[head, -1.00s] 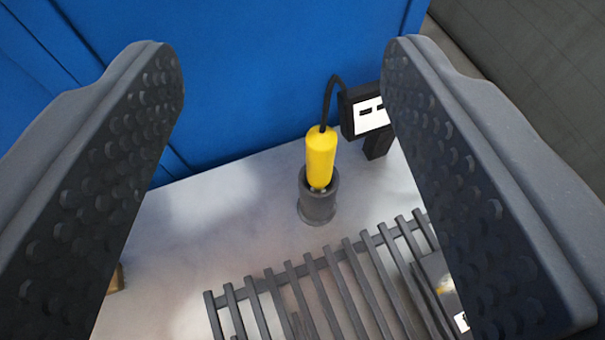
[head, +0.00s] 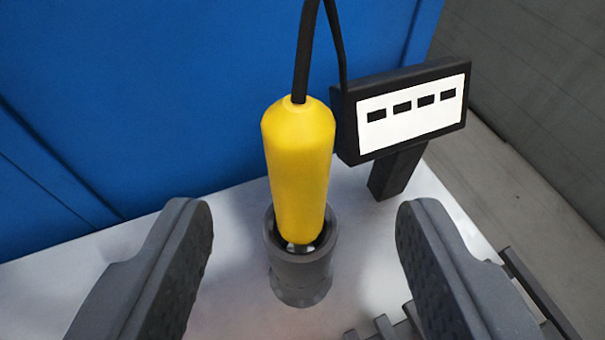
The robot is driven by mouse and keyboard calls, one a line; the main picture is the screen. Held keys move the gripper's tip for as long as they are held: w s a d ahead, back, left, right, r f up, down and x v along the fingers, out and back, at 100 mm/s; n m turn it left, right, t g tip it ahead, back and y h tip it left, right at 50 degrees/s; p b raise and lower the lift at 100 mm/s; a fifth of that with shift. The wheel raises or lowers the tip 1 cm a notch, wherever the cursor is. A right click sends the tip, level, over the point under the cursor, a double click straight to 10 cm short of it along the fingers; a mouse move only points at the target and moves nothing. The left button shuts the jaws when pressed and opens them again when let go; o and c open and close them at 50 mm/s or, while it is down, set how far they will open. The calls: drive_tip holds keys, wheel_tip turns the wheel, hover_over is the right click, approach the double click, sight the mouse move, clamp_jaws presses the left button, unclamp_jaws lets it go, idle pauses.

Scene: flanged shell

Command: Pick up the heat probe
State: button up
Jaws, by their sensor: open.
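The heat probe (head: 298,165) has a yellow handle and a black cable leaving its top. It stands upright, its lower end inside a grey cylindrical holder (head: 301,275) on a light surface. The tip inside the holder is mostly hidden. My gripper (head: 306,215) is open, with one dark finger to the left of the holder and one to the right. Neither finger touches the probe, and there is a clear gap on both sides.
A black display box (head: 412,108) with a white face stands on a short post just right of the probe; the cable runs close to it. A blue wall (head: 150,95) rises behind. Dark grating bars (head: 385,327) show at the bottom right.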

sight(303, 165)
drive_tip(key=x, duration=0.4)
drive_tip(key=shift+f, duration=0.1)
drive_tip(key=shift+x, duration=2.65)
drive_tip(key=shift+a, duration=0.15)
drive_tip(key=c, duration=1.1)
